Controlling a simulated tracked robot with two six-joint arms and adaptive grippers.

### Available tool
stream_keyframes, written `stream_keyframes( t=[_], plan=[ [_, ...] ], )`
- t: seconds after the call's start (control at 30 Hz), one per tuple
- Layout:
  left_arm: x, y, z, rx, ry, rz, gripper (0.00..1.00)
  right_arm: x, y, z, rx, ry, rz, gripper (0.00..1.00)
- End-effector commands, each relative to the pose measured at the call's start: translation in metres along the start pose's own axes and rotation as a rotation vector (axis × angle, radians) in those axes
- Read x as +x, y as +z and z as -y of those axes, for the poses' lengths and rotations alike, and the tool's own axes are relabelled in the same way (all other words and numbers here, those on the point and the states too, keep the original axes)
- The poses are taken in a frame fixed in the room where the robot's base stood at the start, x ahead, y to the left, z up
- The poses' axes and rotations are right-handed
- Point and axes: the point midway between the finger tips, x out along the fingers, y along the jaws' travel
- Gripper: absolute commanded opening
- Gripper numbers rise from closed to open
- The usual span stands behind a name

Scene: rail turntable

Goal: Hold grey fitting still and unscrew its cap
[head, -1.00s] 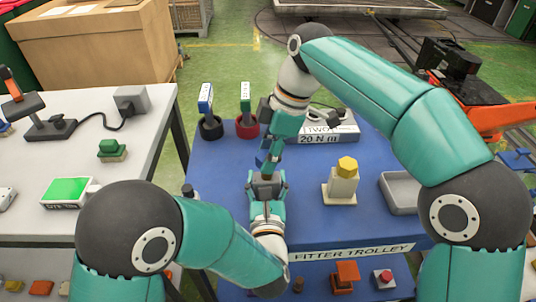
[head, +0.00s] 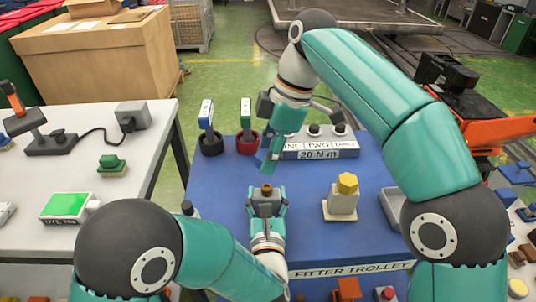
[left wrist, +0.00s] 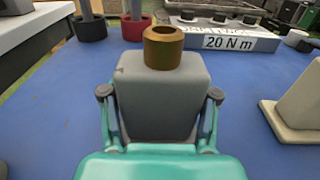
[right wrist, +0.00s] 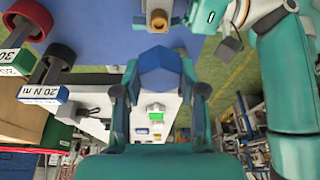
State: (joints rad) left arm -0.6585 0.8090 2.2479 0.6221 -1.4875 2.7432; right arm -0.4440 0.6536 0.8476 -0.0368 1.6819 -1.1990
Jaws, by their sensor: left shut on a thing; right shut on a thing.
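The grey fitting (head: 267,208) stands upright on the blue trolley top, its brass neck (head: 267,190) bare on top. It also shows in the left wrist view (left wrist: 160,95), where the brass neck (left wrist: 163,47) is open and hollow. My left gripper (head: 267,204) is shut on the fitting, one finger on each side. My right gripper (head: 270,160) is shut on the blue faceted cap (right wrist: 160,72), which is apart from the neck. In the head view the cap is hard to tell from the gripper.
A pale fitting with a yellow cap (head: 347,183) stands to the right, with a grey tray (head: 391,205) beyond. Two torque tools in black (head: 210,144) and red (head: 247,144) holders and a 20 N m block (head: 312,154) stand behind. Trolley top between them is clear.

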Motion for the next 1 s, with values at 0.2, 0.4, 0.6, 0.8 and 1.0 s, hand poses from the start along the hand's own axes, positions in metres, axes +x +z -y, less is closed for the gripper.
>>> stream_keyframes(
  t=[0.2, 0.4, 0.6, 0.8, 1.0],
  plan=[
    [0.000, 0.000, 0.000, 0.000, 0.000, 0.000, 0.84, 0.000, 0.000, 0.000, 0.000, 0.000, 0.000, 0.00],
    [0.000, 0.000, 0.000, 0.000, 0.000, 0.000, 0.90, 0.000, 0.000, 0.000, 0.000, 0.000, 0.000, 0.00],
    [0.000, 0.002, 0.000, -0.001, 0.000, 0.001, 0.90, 0.000, 0.000, 0.000, 0.000, 0.001, 0.000, 0.00],
    [0.000, 0.023, 0.000, -0.004, 0.000, 0.005, 0.90, 0.000, 0.000, 0.000, 0.000, 0.001, 0.000, 0.00],
    [0.000, 0.060, 0.000, -0.005, 0.000, 0.005, 0.90, 0.000, 0.000, 0.000, 0.000, 0.001, 0.000, 0.00]
  ],
)
